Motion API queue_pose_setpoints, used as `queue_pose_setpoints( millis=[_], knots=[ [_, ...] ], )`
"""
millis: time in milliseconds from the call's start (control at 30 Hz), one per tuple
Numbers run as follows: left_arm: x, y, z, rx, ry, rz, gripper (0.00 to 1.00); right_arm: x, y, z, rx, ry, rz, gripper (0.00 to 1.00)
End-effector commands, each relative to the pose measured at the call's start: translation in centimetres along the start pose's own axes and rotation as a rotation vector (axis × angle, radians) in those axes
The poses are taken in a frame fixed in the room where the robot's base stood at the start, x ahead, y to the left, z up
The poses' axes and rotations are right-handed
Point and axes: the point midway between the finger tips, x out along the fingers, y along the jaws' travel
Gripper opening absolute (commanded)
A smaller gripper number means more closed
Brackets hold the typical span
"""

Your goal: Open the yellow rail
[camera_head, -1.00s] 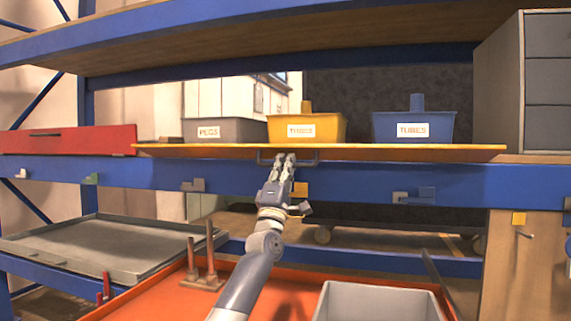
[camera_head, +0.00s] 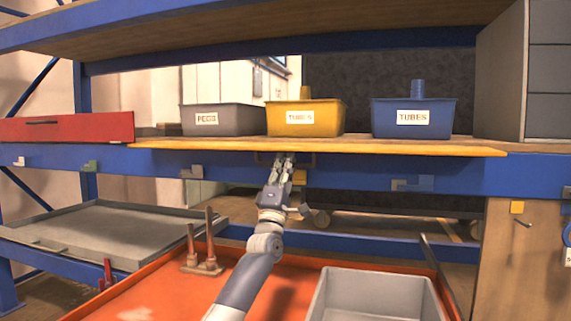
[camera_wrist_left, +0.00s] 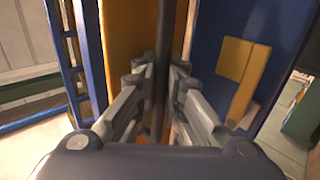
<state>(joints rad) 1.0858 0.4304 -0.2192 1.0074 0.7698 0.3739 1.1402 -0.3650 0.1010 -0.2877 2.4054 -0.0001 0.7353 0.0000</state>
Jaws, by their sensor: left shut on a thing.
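The yellow rail (camera_head: 400,148) is a long flat strip along the front edge of the middle shelf. Bare wooden shelf shows just behind it. A dark handle (camera_head: 308,161) sits under the middle of the rail, partly hidden by my fingers. My left gripper (camera_head: 284,160) is shut on this handle, with its arm reaching up from below. In the left wrist view, the dark handle bar (camera_wrist_left: 162,45) runs between the two fingers (camera_wrist_left: 158,95). The yellow-orange rail surface (camera_wrist_left: 128,35) is behind it. My right gripper is not in view.
Grey (camera_head: 222,121), yellow (camera_head: 330,119) and blue (camera_head: 440,120) bins stand on the shelf behind the rail. The blue beam (camera_head: 400,176) lies just below the rail. A grey bin (camera_head: 330,305) stands in the orange tray (camera_head: 130,300) below. A red drawer (camera_head: 90,127) is left of the rail.

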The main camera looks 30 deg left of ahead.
Motion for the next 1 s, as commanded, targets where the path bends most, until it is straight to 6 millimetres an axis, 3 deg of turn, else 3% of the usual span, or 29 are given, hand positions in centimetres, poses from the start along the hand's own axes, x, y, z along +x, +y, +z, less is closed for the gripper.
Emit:
queue_pose_setpoints(
  millis=[367, 400, 500, 1000],
  knots=[
    [-0.39, -0.29, 0.32, -0.001, -0.003, 0.001, 0.00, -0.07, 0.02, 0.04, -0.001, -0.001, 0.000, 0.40],
    [-0.40, -0.31, 0.32, -0.001, -0.003, 0.001, 0.12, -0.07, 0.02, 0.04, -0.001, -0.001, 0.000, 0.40],
    [-0.36, -0.29, 0.27, -0.001, -0.003, 0.001, 0.31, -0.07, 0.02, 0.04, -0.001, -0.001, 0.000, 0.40],
    [-0.71, -0.17, 0.07, 0.000, 0.000, 0.000, 0.31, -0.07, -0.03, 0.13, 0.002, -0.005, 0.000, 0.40]
  ],
)
